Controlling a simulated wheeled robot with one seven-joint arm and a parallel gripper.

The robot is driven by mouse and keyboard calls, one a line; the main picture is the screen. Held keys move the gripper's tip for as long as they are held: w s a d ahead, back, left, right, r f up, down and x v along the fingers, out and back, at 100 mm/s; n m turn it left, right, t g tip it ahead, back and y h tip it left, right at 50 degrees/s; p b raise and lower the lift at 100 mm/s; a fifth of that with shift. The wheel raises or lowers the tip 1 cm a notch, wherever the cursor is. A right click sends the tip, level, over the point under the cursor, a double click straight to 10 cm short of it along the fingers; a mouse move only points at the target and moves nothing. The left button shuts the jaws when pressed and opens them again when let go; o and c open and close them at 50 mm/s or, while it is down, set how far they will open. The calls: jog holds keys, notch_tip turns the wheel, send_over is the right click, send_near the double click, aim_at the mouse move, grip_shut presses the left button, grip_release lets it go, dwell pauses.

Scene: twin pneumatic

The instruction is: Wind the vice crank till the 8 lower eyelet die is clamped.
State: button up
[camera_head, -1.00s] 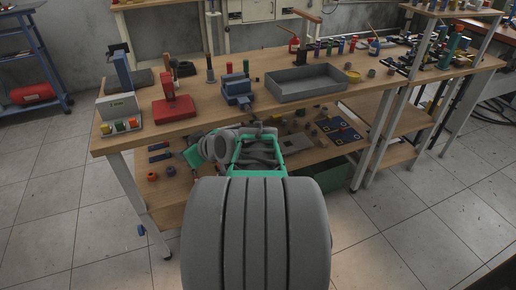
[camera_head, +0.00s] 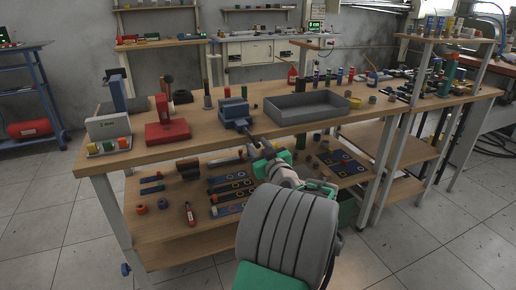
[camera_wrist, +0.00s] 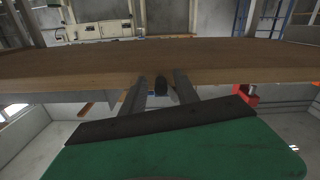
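The blue vice (camera_head: 234,108) stands on the bench top near its front edge, left of the grey tray. My gripper (camera_head: 249,134) reaches up to the front of the vice at the bench edge. In the wrist view, which looks upside down, my two grey fingers (camera_wrist: 163,90) are apart. A dark rounded piece (camera_wrist: 161,84) shows between them, seemingly the crank's end; a gap seems to show on each side. A bit of blue shows behind it. The crank is otherwise too small to make out. I cannot pick out the eyelet die or see whether the jaws grip it.
The grey tray (camera_head: 306,119) is right of the vice. A red device (camera_head: 172,134) and a grey-white stand (camera_head: 108,128) are to the left. The lower shelf (camera_head: 165,222) holds tools and blue plates below my arm. Several small coloured parts line the back right.

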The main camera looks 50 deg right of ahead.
grip_shut()
dwell(0.3)
jog(key=shift+a+m, duration=0.1)
jog(key=shift+m, duration=0.2)
